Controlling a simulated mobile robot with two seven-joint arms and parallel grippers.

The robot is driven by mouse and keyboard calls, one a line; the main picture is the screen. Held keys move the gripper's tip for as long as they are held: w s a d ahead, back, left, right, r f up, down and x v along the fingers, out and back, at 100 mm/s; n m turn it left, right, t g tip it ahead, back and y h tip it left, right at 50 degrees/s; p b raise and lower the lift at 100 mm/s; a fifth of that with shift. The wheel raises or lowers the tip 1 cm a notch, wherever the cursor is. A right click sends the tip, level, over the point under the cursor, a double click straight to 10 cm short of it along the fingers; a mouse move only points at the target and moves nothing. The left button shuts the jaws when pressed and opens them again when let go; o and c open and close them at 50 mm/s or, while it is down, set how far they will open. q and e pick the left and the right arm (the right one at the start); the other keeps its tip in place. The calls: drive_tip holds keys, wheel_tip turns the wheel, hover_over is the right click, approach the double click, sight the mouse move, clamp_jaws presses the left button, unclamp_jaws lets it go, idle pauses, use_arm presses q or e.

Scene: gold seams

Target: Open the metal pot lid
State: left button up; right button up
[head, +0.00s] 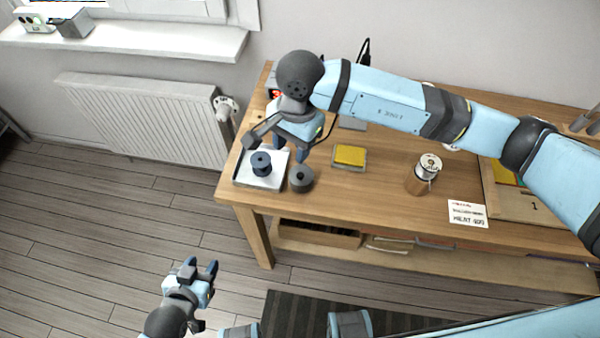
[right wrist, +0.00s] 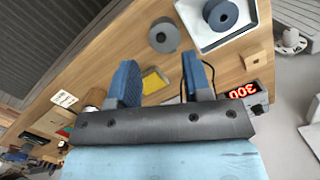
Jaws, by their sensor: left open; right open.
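A dark blue spool-shaped piece (head: 261,164) stands on the white plate. My right gripper (head: 290,148) is open and empty above the bench, near the plate and the grey piece, touching neither. My left gripper (head: 200,268) is open and empty over the floor.
The white plate (head: 246,178) is at the bench's left end. A yellow pad (head: 350,155) lies mid-bench. A red display (right wrist: 243,91) reads 300. A printed card (head: 467,213) and a wooden tray (head: 520,205) lie at the right. Bare wood lies between pad and pot.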

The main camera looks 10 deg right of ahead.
sight(300, 174)
drive_tip(key=shift+t+h, duration=0.5)
drive_tip(key=shift+h, duration=0.1)
drive_tip(key=f, duration=0.4)
drive_tip(key=w+d+f+p, duration=0.1)
drive_tip(key=f, duration=0.3)
drive_tip(key=f+p, duration=0.1)
drive_tip(key=f, duration=0.4)
drive_tip(key=shift+w+d+f, duration=0.1)
drive_tip(key=shift+w+d, duration=0.25)
drive_tip(key=shift+d, duration=0.05)
drive_tip(key=shift+c, duration=0.2)
clamp_jaws()
